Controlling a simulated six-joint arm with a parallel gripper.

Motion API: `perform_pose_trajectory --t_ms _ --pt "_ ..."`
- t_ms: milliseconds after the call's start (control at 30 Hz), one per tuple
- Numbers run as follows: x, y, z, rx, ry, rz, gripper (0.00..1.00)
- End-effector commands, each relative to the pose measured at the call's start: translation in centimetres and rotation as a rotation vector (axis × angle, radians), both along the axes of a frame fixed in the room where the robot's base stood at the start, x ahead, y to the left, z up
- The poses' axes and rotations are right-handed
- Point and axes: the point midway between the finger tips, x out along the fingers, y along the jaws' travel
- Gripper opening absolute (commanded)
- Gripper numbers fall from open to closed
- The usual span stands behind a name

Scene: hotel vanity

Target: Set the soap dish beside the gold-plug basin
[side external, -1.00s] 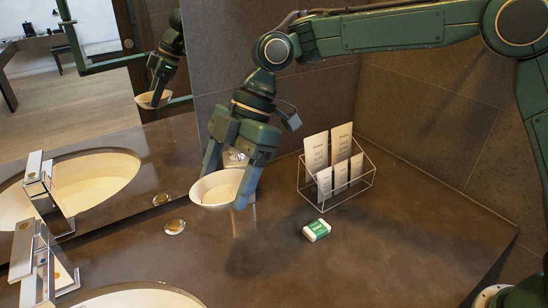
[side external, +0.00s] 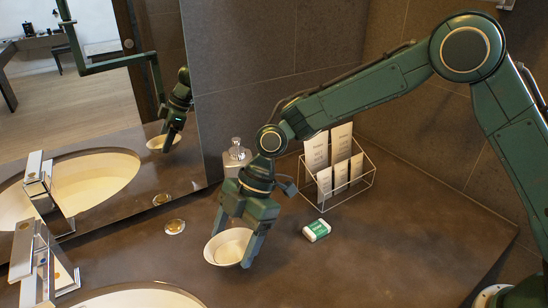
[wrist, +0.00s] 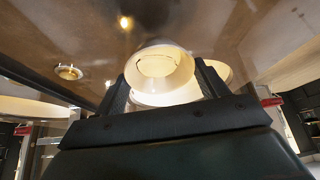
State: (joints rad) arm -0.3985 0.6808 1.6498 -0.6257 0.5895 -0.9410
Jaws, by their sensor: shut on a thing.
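The soap dish (side external: 228,249) is a cream, round, shallow bowl. My gripper (side external: 238,242) points down and is shut on its rim, with a finger at either side. The dish is low over the counter, right of the basin; I cannot tell whether it touches. In the wrist view the dish (wrist: 160,66) sits between the fingers (wrist: 162,88). The basin (side external: 140,299) shows only its back part at the bottom edge. A gold round plug-like disc (side external: 175,227) lies on the counter behind it and also shows in the wrist view (wrist: 68,72).
A chrome tap (side external: 45,265) stands left of the basin. A green-and-white soap box (side external: 316,230) lies right of the dish. A wire rack (side external: 345,182) with cards and a metal dispenser (side external: 236,158) stand behind. A mirror on the left reflects the counter. The right counter is clear.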

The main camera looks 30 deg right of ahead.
Motion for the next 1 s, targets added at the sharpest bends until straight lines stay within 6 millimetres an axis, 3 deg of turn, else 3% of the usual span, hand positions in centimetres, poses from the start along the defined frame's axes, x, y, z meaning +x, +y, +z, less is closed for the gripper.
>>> perform_pose_trajectory --t_ms 267,667,1000 --pt "0.0 0.0 -0.5 -0.001 0.001 0.000 0.42" --pt "0.0 0.0 -4.2 -0.001 0.001 0.000 0.42" --pt "0.0 0.0 -4.4 0.000 0.000 0.001 0.42"
